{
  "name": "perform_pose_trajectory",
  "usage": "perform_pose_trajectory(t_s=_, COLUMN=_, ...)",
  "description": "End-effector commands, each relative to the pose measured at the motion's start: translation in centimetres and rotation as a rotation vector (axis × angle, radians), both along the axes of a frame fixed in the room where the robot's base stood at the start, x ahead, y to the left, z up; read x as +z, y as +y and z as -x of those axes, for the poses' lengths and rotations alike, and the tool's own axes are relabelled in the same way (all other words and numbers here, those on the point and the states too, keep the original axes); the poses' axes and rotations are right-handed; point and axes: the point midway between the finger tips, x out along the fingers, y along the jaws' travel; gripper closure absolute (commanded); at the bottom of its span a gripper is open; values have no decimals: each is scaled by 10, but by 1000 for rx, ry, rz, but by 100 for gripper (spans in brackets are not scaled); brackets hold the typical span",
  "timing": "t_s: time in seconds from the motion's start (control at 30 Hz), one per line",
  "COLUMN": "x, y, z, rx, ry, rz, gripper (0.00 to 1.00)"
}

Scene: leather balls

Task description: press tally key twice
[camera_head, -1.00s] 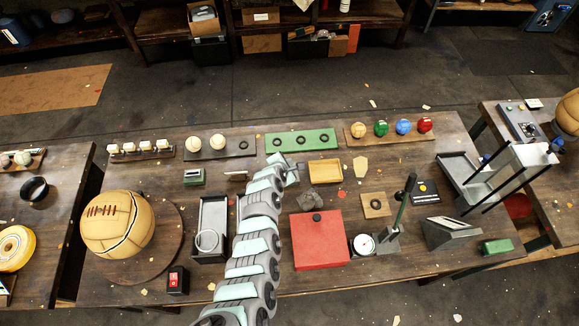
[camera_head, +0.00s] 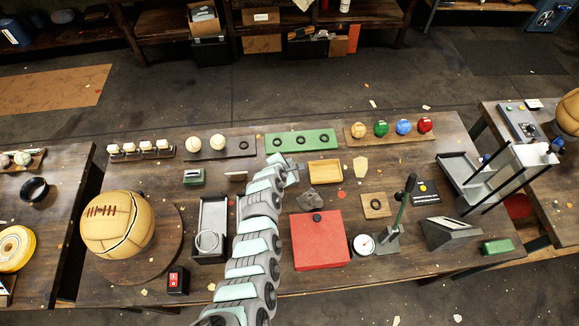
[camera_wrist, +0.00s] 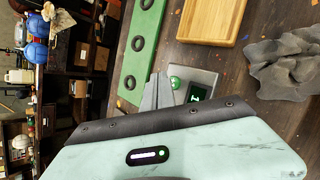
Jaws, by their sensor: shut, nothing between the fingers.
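The tally counter is a small grey plate (camera_wrist: 207,78) with a round green key (camera_wrist: 176,83) and a dark display (camera_wrist: 198,94) that shows a lit green mark, seen sideways in the wrist view. My gripper (camera_wrist: 156,80) is shut and empty, its fingertips close beside the green key. I cannot tell whether they touch it. In the head view my gripper (camera_head: 293,171) is over the middle of the table, behind the red box, and the counter is mostly hidden by it.
A wooden tray (camera_head: 325,171) and a crumpled grey lump (camera_head: 311,200) lie just right of my gripper. A green board with rings (camera_head: 300,140) is behind it. The red box (camera_head: 319,243) stands in front. A stitched ball (camera_head: 117,224) is at the left.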

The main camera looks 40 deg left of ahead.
Motion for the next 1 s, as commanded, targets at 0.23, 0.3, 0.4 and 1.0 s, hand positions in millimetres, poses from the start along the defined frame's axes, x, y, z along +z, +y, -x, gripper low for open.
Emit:
perform_pose_trajectory(t_s=0.23, x=0, y=0, z=0, rx=0, ry=0, rz=0, gripper=100)
perform_pose_trajectory(t_s=0.3, x=0, y=0, z=0, rx=0, ry=0, rz=0, gripper=100)
perform_pose_trajectory(t_s=0.4, x=0, y=0, z=0, rx=0, ry=0, rz=0, gripper=100)
perform_pose_trajectory(t_s=1.0, x=-9, y=0, z=0, rx=0, ry=0, rz=0, gripper=100)
